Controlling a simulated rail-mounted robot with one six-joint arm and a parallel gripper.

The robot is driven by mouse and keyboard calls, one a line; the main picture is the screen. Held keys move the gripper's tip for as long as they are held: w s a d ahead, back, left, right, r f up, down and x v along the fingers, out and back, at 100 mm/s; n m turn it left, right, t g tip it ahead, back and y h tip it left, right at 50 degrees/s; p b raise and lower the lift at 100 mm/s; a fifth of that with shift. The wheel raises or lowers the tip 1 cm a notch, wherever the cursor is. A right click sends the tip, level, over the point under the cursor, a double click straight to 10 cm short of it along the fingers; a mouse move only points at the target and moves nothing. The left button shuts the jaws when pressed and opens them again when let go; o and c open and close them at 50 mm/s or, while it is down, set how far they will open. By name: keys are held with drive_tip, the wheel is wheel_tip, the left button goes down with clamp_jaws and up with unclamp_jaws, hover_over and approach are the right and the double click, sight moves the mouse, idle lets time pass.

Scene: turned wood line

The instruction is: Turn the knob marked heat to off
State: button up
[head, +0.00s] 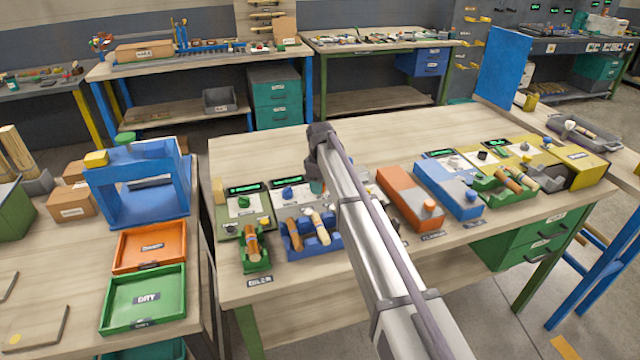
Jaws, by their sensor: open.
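Several small machines with dials stand along the front of the middle bench (390,140). The green machine (229,213) at the left has a lit display, a pale panel and small knobs (243,201). Beside it, a second machine has a lit display and a blue knob (288,193). Farther right, a yellow machine (575,160) and its neighbours also carry knobs and displays. The lettering is too small to show which knob is marked heat. My gripper (316,160) is above the second machine, apart from the knobs that show; its fingers are small and partly hidden by my arm.
An orange box (409,195) and a blue box (446,188) stand right of my arm. Wooden pieces lie in holders at the front edge. A blue frame (140,205) and trays (145,298) are on the left bench. The back of the middle bench is clear.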

wheel_tip(320, 180, up, 11)
drive_tip(key=p, duration=1)
drive_tip(key=shift+f, duration=0.2)
drive_tip(key=s+d+m, duration=0.2)
drive_tip(key=s, duration=0.2)
drive_tip(key=s+d+m, duration=0.2)
drive_tip(key=s+d, duration=0.1)
drive_tip(key=s, duration=0.2)
drive_tip(key=s+d+m, duration=0.2)
drive_tip(key=s+m, duration=0.1)
drive_tip(key=s, duration=0.2)
drive_tip(key=shift+s+d, duration=0.1)
drive_tip(key=shift+d, duration=0.05)
drive_tip(key=s+d+m, duration=0.3)
drive_tip(key=s+d, duration=0.5)
drive_tip(key=s, duration=0.3)
drive_tip(key=s+d+m, duration=0.4)
drive_tip(key=s+d, duration=0.4)
drive_tip(key=s, duration=0.4)
drive_tip(key=shift+s+d, duration=0.2)
drive_tip(key=shift+d, duration=0.1)
